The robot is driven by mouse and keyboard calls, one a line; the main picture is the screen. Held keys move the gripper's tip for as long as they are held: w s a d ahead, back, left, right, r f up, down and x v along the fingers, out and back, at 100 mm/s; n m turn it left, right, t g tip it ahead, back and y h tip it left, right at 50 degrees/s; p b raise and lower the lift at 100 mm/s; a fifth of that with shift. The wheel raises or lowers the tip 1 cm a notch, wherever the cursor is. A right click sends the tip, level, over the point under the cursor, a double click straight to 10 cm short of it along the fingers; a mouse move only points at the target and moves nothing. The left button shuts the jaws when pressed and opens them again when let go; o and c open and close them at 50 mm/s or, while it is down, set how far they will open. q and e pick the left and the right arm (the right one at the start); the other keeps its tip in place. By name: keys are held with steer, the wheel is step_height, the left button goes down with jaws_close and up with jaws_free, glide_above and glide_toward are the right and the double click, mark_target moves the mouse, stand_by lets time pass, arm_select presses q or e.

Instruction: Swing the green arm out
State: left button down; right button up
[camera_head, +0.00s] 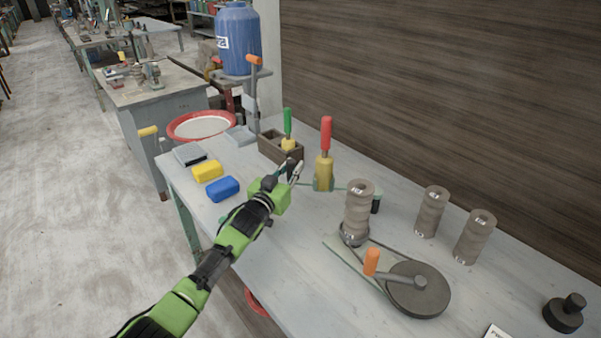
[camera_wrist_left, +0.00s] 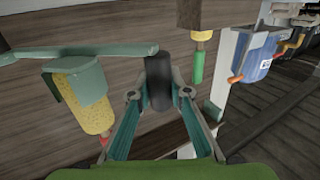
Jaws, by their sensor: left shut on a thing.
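The green arm (camera_head: 340,188) is a thin bar low over the table, under a yellow sponge (camera_head: 324,172) with a red handle (camera_head: 326,133). In the left wrist view the arm (camera_wrist_left: 110,50) runs across the top, past the sponge (camera_wrist_left: 80,100) in its teal holder, to a black knob (camera_wrist_left: 158,82). My left gripper (camera_head: 293,170) is beside the sponge; in the wrist view its fingers (camera_wrist_left: 159,92) are closed on the knob from both sides. My gripper partly hides this end of the arm in the head view. My right gripper is not in view.
A wooden box (camera_head: 268,150) with a green-handled tool (camera_head: 287,123) stands just behind my gripper. Yellow (camera_head: 208,171) and blue (camera_head: 222,189) blocks lie left. A ribbed roller (camera_head: 357,212) and a belt-driven wheel (camera_head: 418,292) stand right. Bare table (camera_head: 290,270) shows in front.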

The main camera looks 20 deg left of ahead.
arm_select(q)
steer(key=shift+w+a, duration=0.1)
steer(key=shift+w, duration=0.35)
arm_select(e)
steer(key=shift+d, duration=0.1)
arm_select(q)
steer(key=c, duration=1.8)
jaws_free()
steer(key=shift+c, duration=0.2)
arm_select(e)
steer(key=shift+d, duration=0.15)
arm_select(q)
steer(key=s+a, duration=0.1)
steer(key=s, duration=1)
steer(key=shift+s+a, duration=0.15)
steer(key=shift+s, duration=0.25)
steer(key=shift+s+f, duration=0.1)
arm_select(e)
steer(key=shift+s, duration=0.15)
